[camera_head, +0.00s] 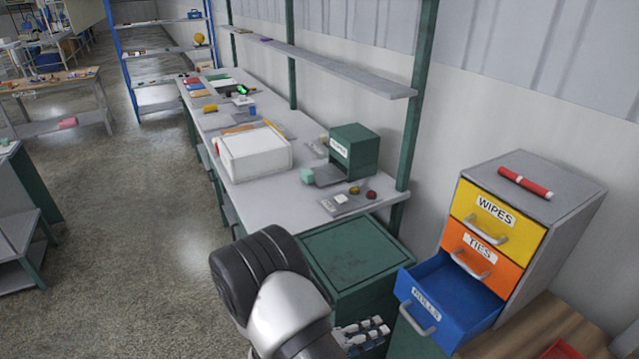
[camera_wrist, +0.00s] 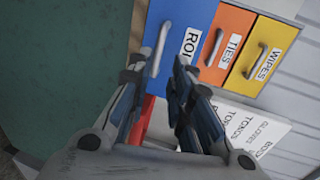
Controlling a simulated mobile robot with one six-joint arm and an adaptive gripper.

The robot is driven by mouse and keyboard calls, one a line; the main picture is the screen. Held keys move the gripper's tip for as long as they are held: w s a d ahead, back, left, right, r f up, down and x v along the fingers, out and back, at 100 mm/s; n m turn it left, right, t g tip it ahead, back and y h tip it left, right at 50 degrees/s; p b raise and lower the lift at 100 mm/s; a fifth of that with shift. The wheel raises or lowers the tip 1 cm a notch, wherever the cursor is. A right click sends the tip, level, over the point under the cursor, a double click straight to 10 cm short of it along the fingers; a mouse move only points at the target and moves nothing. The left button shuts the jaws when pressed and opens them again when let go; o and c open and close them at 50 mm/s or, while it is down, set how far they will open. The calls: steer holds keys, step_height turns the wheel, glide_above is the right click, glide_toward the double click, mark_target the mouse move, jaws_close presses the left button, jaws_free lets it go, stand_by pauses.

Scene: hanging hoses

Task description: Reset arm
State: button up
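My gripper (camera_wrist: 160,65) shows in the wrist view with its two dark fingers apart and nothing seen held between them. Beyond the fingertips is the blue drawer (camera_wrist: 185,42) with its label partly hidden by a finger. The blue drawer, marked ROLLS (camera_head: 447,298), is pulled out there. The orange TIES drawer (camera_head: 482,258) and yellow WIPES drawer (camera_head: 500,214) above it are shut.
A red cylinder (camera_head: 525,182) lies on the drawer cabinet. A green cabinet (camera_head: 355,262) stands beside my arm. The long bench (camera_head: 225,180) holds a white box (camera_head: 252,155) and a green box (camera_head: 355,148). A white printed sheet (camera_wrist: 232,125) is near the drawers.

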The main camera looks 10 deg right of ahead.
steer(key=s+d+r+m+g+y, duration=0.25)
steer(key=s+r+m+g, duration=0.2)
steer(key=r+m, duration=0.45)
steer(key=s+d+r+m+g+y, duration=0.1)
steer(key=s+r+m+g+y, duration=0.2)
steer(key=s+r+m, duration=0.55)
steer(key=s+a+r+m+t+y, duration=0.2)
steer(key=a+r+m+t+y, duration=0.1)
steer(key=m, duration=0.8)
steer(key=s+a+r+m+t+y, duration=0.3)
steer(key=a+r+m+t+y, duration=0.1)
steer(key=m, duration=0.7)
step_height(320, 180, up, 3)
steer(key=shift+s+a+f+m+y, duration=0.1)
steer(key=shift+s+a+m+y, duration=0.25)
steer(key=shift+a+y, duration=0.55)
